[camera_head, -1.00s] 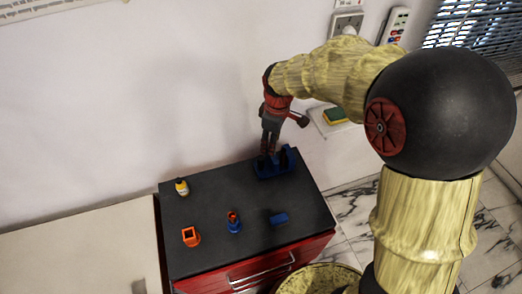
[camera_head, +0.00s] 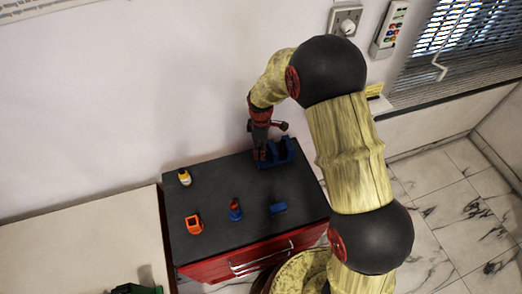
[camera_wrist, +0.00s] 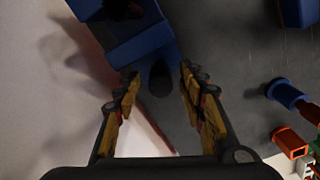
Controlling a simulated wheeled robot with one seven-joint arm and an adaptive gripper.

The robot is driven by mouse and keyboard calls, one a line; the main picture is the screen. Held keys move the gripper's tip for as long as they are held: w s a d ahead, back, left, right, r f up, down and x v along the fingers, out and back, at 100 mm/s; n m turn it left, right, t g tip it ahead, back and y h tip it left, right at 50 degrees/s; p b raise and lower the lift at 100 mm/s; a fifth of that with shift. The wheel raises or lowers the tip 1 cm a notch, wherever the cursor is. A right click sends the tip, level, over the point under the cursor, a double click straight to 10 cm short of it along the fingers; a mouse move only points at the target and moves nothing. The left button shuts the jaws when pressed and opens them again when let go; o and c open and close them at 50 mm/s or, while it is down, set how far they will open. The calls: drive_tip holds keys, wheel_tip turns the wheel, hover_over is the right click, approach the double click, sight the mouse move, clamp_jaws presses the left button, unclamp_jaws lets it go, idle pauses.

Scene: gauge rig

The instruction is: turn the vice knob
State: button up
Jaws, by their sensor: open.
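The blue vice (camera_head: 285,152) stands at the back right of the dark cabinet top. In the wrist view the vice (camera_wrist: 143,45) fills the upper left, and its dark rounded knob (camera_wrist: 160,78) sticks out toward me. My gripper (camera_wrist: 158,85) is open, with one finger on each side of the knob and a visible gap to both. In the head view my gripper (camera_head: 260,156) points down at the left end of the vice. It hides the knob there.
A yellow-white bottle (camera_head: 184,178), an orange square piece (camera_head: 194,224), a blue piece with an orange top (camera_head: 235,210) and a blue block (camera_head: 278,208) stand apart on the cabinet top (camera_head: 215,190). The wall is close behind the vice.

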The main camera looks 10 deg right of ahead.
drive_tip(key=shift+f, duration=0.3)
drive_tip(key=shift+c, duration=0.4)
clamp_jaws()
